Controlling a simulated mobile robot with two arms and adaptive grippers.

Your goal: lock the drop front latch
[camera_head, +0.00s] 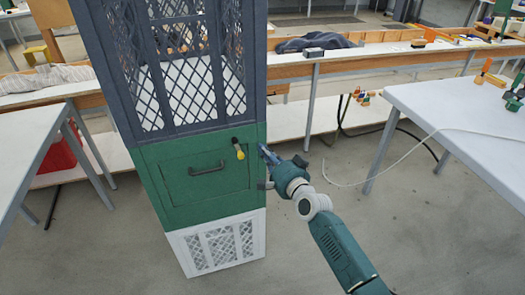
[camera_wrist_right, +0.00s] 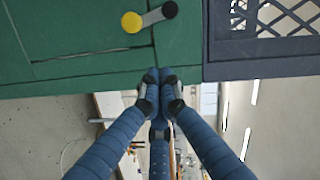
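The drop front (camera_head: 188,187) is a green panel with a dark bar handle (camera_head: 207,169), and it stands closed in the tall cabinet. The latch (camera_head: 238,149) is a short lever near the panel's upper right corner, with a black upper end and a yellow lower end. It hangs down nearly vertically across the panel's top edge. It also shows in the right wrist view (camera_wrist_right: 151,16). My right gripper (camera_head: 266,152) is at the cabinet's right edge, beside the latch and apart from it. Its fingertips (camera_wrist_right: 160,76) are together with nothing visible between them. My left gripper is not in view.
Above the panel is a dark lattice cage (camera_head: 190,75); below is a white vented base (camera_head: 222,245). A white table (camera_head: 460,110) stands to the right, another (camera_head: 30,140) to the left. A long bench (camera_head: 345,60) runs behind. The floor right of the cabinet is mostly open.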

